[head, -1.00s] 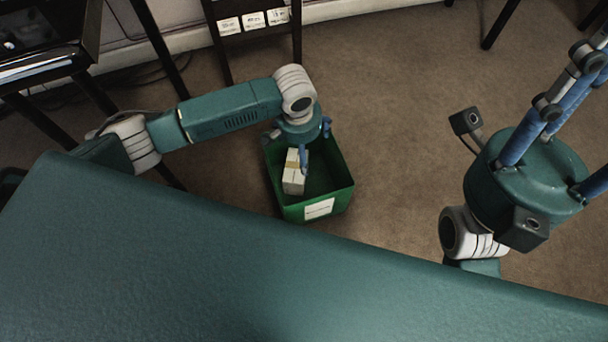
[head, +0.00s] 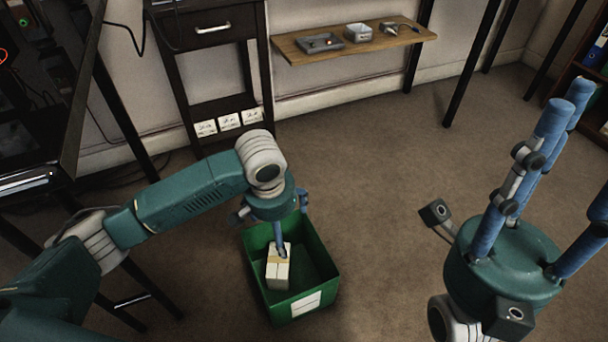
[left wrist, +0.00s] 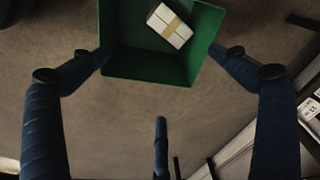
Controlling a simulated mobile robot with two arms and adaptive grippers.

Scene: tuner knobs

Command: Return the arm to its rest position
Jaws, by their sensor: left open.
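My left arm (head: 185,198) reaches in from the left in the head view, bent down at the wrist. Its gripper (head: 275,228) is above the green bin (head: 318,262), pointing down, with its fingers spread. A white box with a tan band (head: 277,272) is inside the bin, at its left side; one finger overlaps it in the picture. In the left wrist view, the open gripper (left wrist: 162,78) holds nothing, and the box (left wrist: 170,26) lies in the bin (left wrist: 150,66) beyond the fingers. My right gripper (head: 560,170) is at the right, fingers pointing up and spread, empty.
A dark drawer stand (head: 215,70) with white labels is behind the bin. A wooden wall shelf (head: 385,40) holds small devices. Dark furniture (head: 85,90) is at the left, near my left arm. The carpet (head: 390,160) right of the bin is clear.

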